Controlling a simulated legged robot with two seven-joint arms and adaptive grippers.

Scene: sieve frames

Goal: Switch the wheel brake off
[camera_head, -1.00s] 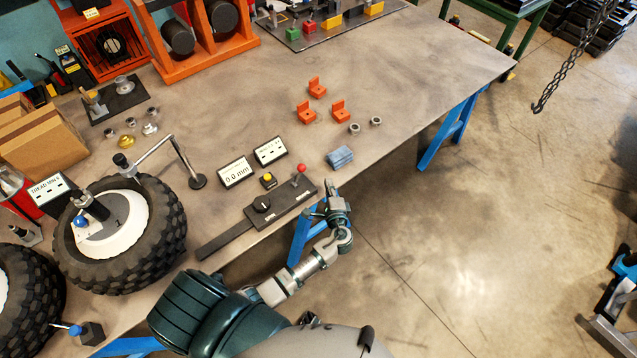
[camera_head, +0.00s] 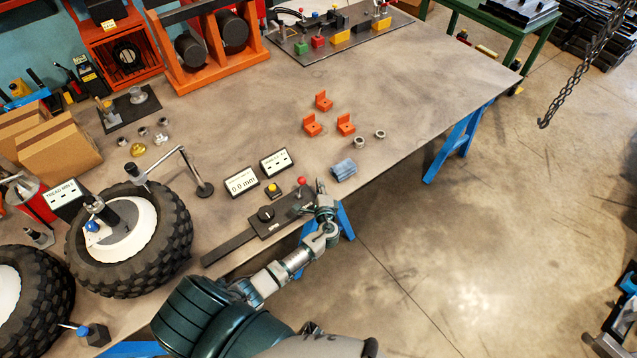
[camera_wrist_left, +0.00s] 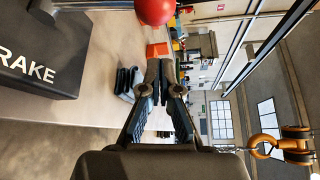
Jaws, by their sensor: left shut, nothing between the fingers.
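The black control panel (camera_head: 258,234) lies along the table's front edge. Its lever with a red ball knob (camera_head: 301,182) stands at the right end, and a black rotary knob (camera_head: 266,214) sits left of it. In the left wrist view the red ball (camera_wrist_left: 155,10) is at the top, and the panel (camera_wrist_left: 40,55) shows the letters "RAKE". My left gripper (camera_head: 320,186) is shut and empty, just right of the red knob, with a small apparent gap. Its fingers (camera_wrist_left: 160,72) show together in the left wrist view. My right gripper is out of view.
Behind the panel are a yellow button (camera_head: 272,189), a "0.0 mm" display (camera_head: 242,182) and another display (camera_head: 276,163). A folded blue cloth (camera_head: 344,169) lies to the right. A tyred wheel (camera_head: 170,235) is at left. The table (camera_head: 420,90) is clear at far right.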

